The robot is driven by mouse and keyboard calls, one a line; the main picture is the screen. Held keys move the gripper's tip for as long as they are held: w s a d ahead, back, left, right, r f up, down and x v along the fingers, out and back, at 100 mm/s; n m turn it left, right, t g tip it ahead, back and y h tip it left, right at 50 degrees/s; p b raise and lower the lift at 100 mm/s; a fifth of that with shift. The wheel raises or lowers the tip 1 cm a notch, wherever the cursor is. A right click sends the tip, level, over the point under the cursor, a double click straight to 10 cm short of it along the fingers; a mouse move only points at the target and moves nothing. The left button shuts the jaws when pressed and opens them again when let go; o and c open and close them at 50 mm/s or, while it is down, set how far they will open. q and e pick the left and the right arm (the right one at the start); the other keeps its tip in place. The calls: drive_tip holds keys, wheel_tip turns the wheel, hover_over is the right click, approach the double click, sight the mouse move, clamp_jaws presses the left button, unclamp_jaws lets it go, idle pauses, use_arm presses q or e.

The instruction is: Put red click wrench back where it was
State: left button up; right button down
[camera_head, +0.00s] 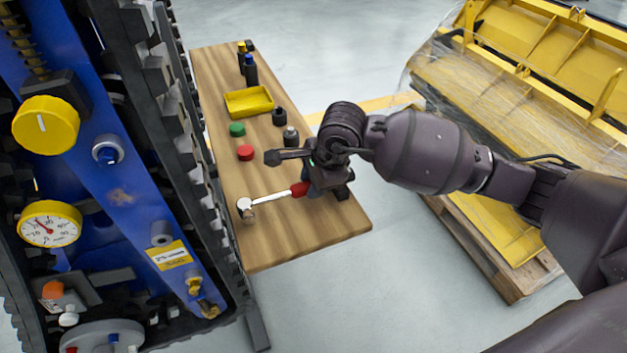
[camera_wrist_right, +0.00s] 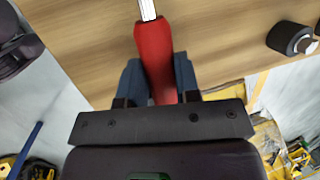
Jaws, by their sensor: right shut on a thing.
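The red click wrench has a red handle and a silver shaft with a round ratchet head (camera_head: 245,205). It lies at or just above the wooden table (camera_head: 290,235), near its front right edge. My right gripper (camera_head: 318,185) is over the table and shut on the red handle. In the right wrist view, the red handle (camera_wrist_right: 154,55) sits between the two fingers of my right gripper (camera_wrist_right: 157,80), with the silver shaft pointing away. I cannot tell whether the wrench touches the table. My left gripper is not in view.
On the table are a yellow tray (camera_head: 249,102), a green cap (camera_head: 237,129), a red cap (camera_head: 245,153), dark sockets (camera_head: 279,117) and dark bottles (camera_head: 251,70). A blue tracked machine (camera_head: 130,200) stands close at the left. A wrapped yellow load (camera_head: 500,90) on a pallet is at the right.

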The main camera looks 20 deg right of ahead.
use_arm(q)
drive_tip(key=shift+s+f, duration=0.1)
use_arm(e)
drive_tip(key=shift+f, duration=0.1)
drive_tip(key=shift+s+f, duration=0.1)
drive_tip(key=shift+f, duration=0.3)
drive_tip(key=c, duration=0.8)
unclamp_jaws()
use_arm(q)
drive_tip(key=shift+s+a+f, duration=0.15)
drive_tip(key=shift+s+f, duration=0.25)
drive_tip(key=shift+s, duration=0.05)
use_arm(e)
drive_tip(key=shift+r, duration=0.1)
